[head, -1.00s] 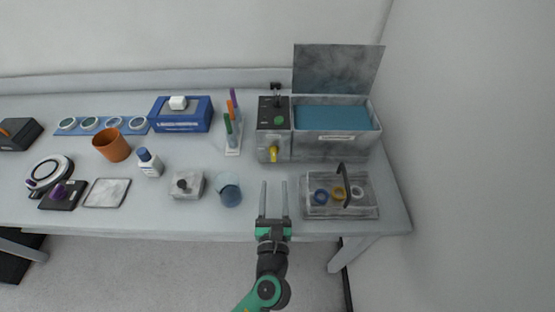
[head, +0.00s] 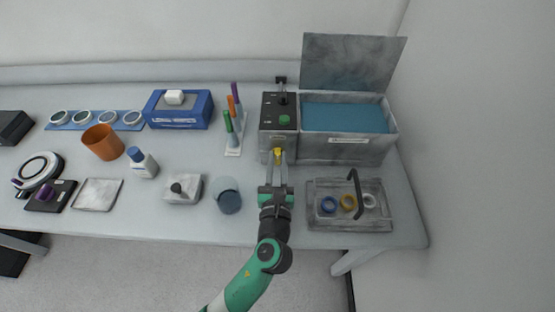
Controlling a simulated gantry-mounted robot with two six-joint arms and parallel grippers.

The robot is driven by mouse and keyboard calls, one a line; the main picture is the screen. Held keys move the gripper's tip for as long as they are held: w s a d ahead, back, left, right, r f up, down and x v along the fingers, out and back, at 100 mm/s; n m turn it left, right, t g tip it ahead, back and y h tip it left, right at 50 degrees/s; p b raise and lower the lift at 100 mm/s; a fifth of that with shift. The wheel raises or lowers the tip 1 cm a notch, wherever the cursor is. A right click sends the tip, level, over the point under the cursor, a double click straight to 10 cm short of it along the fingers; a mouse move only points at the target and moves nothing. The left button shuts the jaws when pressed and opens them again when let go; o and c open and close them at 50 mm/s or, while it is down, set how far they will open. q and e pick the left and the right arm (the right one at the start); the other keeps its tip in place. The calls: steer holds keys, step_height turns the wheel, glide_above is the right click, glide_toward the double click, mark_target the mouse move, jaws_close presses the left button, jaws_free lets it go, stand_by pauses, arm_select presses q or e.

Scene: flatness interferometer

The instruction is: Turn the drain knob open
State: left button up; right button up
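The drain knob is a small yellow handle (head: 278,155) on the front of the grey bath unit (head: 307,147), low on its left part. My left gripper (head: 277,156) reaches up from the bottom, with its two fingers on either side of the yellow knob. Whether the fingers touch it or grip it is too small to tell. The knob is partly hidden by the fingers. My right gripper is not in view.
The bath unit holds blue liquid (head: 346,118) under a raised lid (head: 352,62). A tray (head: 318,217) with several rings and a dark handle stands right of my arm. A blue cup (head: 229,196) and a knobbed grey block (head: 183,189) stand to its left.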

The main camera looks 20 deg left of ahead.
arm_select(q)
jaws_close()
steer(key=shift+n, duration=0.3)
steer(key=n, duration=0.3)
steer(key=shift+a+n, duration=0.1)
steer(key=shift+n, duration=0.2)
steer(key=n, duration=0.3)
steer(key=shift+f+n, duration=0.15)
steer(key=shift+n, duration=0.15)
steer(key=n+b, duration=0.2)
steer(key=n, duration=0.3)
steer(key=shift+s+a+f, duration=0.1)
steer(key=shift+f, duration=0.05)
steer(key=n+b, duration=0.1)
steer(key=n, duration=0.4)
steer(key=shift+b, duration=0.4)
steer(key=o, duration=0.5)
jaws_free()
